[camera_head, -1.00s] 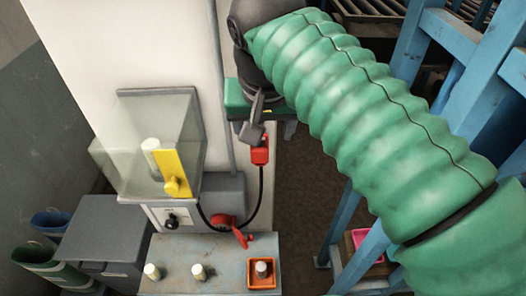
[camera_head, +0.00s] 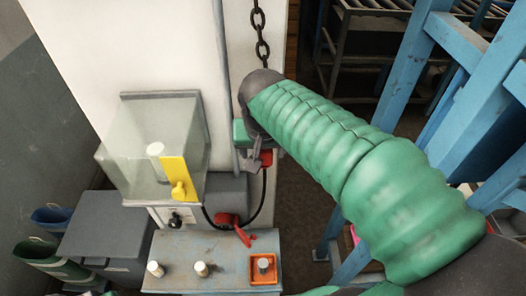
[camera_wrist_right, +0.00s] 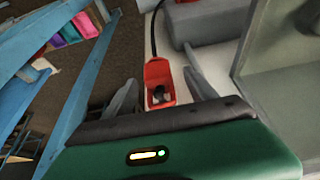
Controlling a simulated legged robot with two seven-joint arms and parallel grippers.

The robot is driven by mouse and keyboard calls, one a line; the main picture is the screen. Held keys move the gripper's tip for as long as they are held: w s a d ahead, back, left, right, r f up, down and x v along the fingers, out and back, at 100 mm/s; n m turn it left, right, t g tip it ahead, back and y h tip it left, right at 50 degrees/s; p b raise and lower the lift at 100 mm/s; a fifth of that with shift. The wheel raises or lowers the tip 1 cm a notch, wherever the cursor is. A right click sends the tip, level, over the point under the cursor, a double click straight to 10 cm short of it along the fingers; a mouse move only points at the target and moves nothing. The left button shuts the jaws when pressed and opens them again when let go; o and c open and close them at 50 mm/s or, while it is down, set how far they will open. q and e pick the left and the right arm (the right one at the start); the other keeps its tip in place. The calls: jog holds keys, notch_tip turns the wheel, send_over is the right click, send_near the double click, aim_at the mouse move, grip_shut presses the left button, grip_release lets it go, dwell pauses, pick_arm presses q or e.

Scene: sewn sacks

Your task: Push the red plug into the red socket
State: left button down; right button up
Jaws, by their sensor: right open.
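The red plug (camera_head: 266,158) is at the end of a black cable beside the white cabinet. It is partly hidden by my right gripper (camera_head: 255,152) in the head view. In the right wrist view the plug (camera_wrist_right: 160,72) lies between the two spread fingers of that gripper (camera_wrist_right: 160,80), with a dark opening facing the palm and the cable leaving its far end. The gripper is open; I see no clear contact with the plug. A red round fitting (camera_head: 226,219) sits on the grey housing, with a red lever below; whether it is the red socket I cannot tell.
Blue frame posts (camera_head: 410,65) stand close on the right.

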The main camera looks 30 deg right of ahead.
aim_at(264, 153)
jog(key=x, duration=0.2)
jog(key=p+x, duration=0.1)
jog(key=shift+w+d+f, duration=0.2)
jog(key=shift+w+d, duration=0.05)
jog(key=shift+w, duration=0.1)
jog(key=shift+d+f, duration=0.15)
jog(key=shift+d, duration=0.05)
jog(key=c, duration=1.4)
